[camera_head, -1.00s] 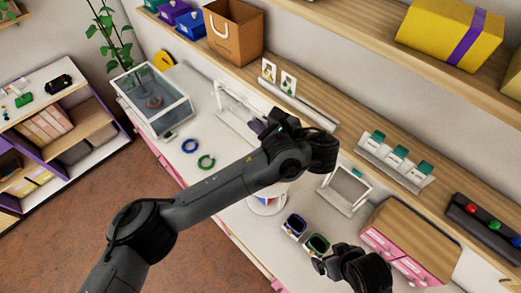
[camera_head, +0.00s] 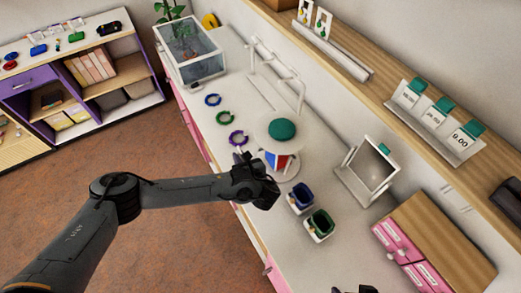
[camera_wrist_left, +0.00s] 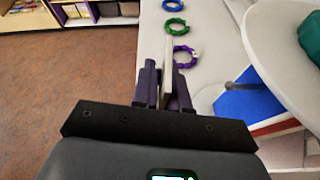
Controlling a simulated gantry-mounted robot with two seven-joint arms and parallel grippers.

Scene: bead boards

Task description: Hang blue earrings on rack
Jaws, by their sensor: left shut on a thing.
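My left gripper (camera_head: 245,160) is low over the counter's front side, close to the purple bracelet. In the left wrist view its fingers (camera_wrist_left: 166,85) are shut on a thin pale card (camera_wrist_left: 168,62), seen edge-on. Its face is hidden, so I cannot tell whether blue earrings are on it. A white wire rack (camera_head: 278,72) stands at the back of the counter, beyond the gripper. Two earring cards, one with yellow (camera_head: 304,12) and one with green (camera_head: 321,22), stand on the shelf. Only a dark bit of my right gripper (camera_head: 366,289) shows at the bottom edge.
Blue (camera_head: 213,100), green (camera_head: 225,118) and purple (camera_head: 237,138) bracelets lie on the counter. A round white stand with a green top (camera_head: 282,129) is right of the gripper. Blue (camera_head: 301,197) and green (camera_head: 320,224) boxes, a mirror (camera_head: 371,165) and a glass case (camera_head: 195,58) stand around.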

